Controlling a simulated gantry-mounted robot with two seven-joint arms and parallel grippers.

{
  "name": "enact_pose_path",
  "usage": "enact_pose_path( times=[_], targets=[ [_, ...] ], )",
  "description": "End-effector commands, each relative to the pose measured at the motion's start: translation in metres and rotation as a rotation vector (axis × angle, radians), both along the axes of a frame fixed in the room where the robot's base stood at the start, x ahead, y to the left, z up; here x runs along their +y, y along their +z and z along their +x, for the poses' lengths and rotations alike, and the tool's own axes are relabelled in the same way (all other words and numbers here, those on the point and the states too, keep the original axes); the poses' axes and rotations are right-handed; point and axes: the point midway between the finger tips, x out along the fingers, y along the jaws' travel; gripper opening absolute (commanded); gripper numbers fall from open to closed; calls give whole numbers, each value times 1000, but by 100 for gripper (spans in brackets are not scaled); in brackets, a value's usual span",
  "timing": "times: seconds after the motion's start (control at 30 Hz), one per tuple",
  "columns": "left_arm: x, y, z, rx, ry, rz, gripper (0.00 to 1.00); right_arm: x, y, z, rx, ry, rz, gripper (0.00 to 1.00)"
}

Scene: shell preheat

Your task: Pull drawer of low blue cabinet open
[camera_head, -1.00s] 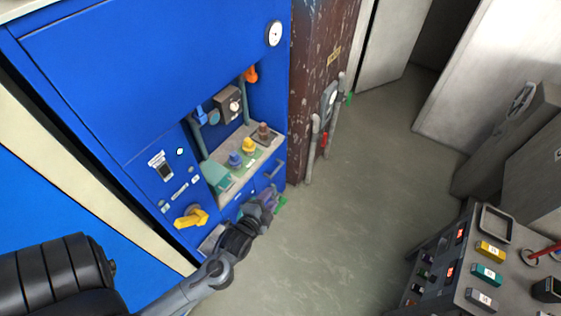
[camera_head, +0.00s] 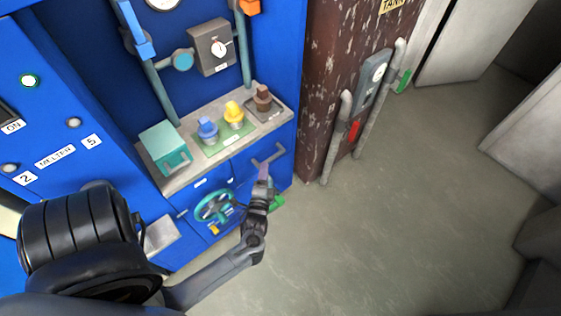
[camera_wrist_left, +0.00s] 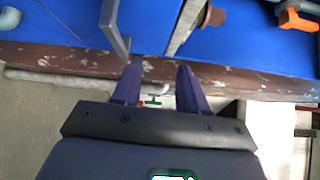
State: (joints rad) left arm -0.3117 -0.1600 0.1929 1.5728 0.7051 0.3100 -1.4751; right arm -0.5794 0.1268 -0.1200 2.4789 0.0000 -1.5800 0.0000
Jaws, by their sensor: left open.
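The low blue cabinet (camera_head: 283,171) stands under a grey worktop. Its right-hand drawer front carries a grey bar handle (camera_head: 268,156), and the drawer looks shut. My left gripper (camera_head: 263,174) is just in front of this drawer front, close below the handle in the head view. In the left wrist view, the open gripper (camera_wrist_left: 158,78) has two dark purple fingers with nothing between them. The grey handle (camera_wrist_left: 113,30) shows there beyond and left of the fingers, against the blue front. I cannot tell whether a finger touches it. My right gripper is out of view.
A green handwheel (camera_head: 214,205) sits left of the drawer. Blue, yellow and brown knobbed parts and a teal box (camera_head: 164,147) stand on the worktop (camera_head: 186,178). A rusty brown tank (camera_head: 325,80) with grey pipes is at right. The floor (camera_head: 400,210) in front is clear.

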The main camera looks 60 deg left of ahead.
Motion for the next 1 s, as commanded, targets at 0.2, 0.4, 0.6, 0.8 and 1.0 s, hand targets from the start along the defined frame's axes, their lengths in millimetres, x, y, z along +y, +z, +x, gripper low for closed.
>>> enact_pose_path(
  times=[0.2,0.4,0.6,0.8,1.0],
  targets=[
    [-3,-58,11,-27,15,-21,43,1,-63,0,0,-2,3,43],
    [-4,-69,18,-42,16,-24,43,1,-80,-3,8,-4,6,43],
    [7,-70,28,-45,16,-23,43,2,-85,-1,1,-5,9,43],
    [31,-71,46,-45,16,-22,43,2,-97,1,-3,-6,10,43],
    [57,-71,66,-45,16,-23,43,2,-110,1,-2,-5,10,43]
  ],
)
